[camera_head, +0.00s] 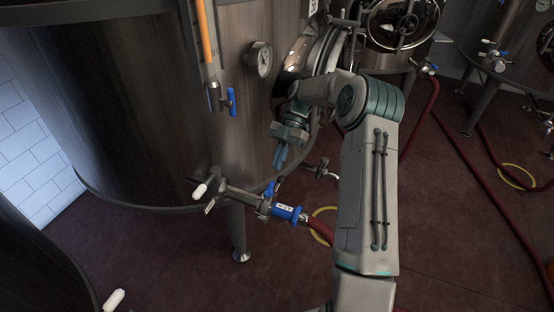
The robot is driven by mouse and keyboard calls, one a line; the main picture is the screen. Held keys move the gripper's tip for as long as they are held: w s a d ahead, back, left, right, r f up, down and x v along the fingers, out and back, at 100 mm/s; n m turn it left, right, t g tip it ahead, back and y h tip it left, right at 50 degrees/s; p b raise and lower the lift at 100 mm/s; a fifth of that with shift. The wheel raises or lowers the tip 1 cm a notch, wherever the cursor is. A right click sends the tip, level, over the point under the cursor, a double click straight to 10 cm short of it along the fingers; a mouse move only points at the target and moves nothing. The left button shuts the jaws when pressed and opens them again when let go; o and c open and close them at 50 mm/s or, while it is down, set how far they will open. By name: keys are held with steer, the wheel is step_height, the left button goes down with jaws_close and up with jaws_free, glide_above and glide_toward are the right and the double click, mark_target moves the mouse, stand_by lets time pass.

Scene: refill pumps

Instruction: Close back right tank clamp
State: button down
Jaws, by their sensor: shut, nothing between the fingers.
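The large steel tank (130,110) fills the left and centre of the view. A metal outlet valve (236,195) with a white handle (199,191) sticks out low on it. A blue lever (269,189), which may belong to the clamp, stands up at the joint between this valve and a blue labelled coupling (288,213). I cannot tell whether the clamp is open or shut. My gripper (279,160) is shut and empty, pointing down just above the blue lever. I cannot tell whether its tips touch the lever.
A red hose (320,230) runs from the coupling behind my arm. A small tap (320,168) sits to the right of my gripper. Above are a pressure gauge (259,59) and a blue valve handle (231,101).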

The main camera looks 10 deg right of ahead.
steer(key=shift+r, duration=0.1)
steer(key=shift+r, duration=0.3)
steer(key=s+d+r+b, duration=0.1)
steer(key=s+d+r, duration=0.5)
steer(key=d+r, duration=0.3)
steer(key=shift+s+d+r, duration=0.2)
steer(key=shift+d+r, duration=0.2)
steer(key=shift+r, duration=0.25)
steer(key=s+a+r+m+t+h, duration=0.45)
steer(key=s+a+m, duration=0.5)
steer(key=m, duration=0.35)
steer(key=s+a+m+t+p, duration=0.1)
steer(key=s+m+t, duration=0.1)
steer(key=s+m, duration=0.3)
steer(key=s+a+f+m+t+h+p, duration=0.1)
steer(key=s+m+t, duration=0.1)
steer(key=s+m, duration=0.4)
steer(key=shift+s+a+f+m+t, duration=0.15)
steer(key=shift+a+m+t, duration=0.15)
steer(key=shift+m, duration=0.8)
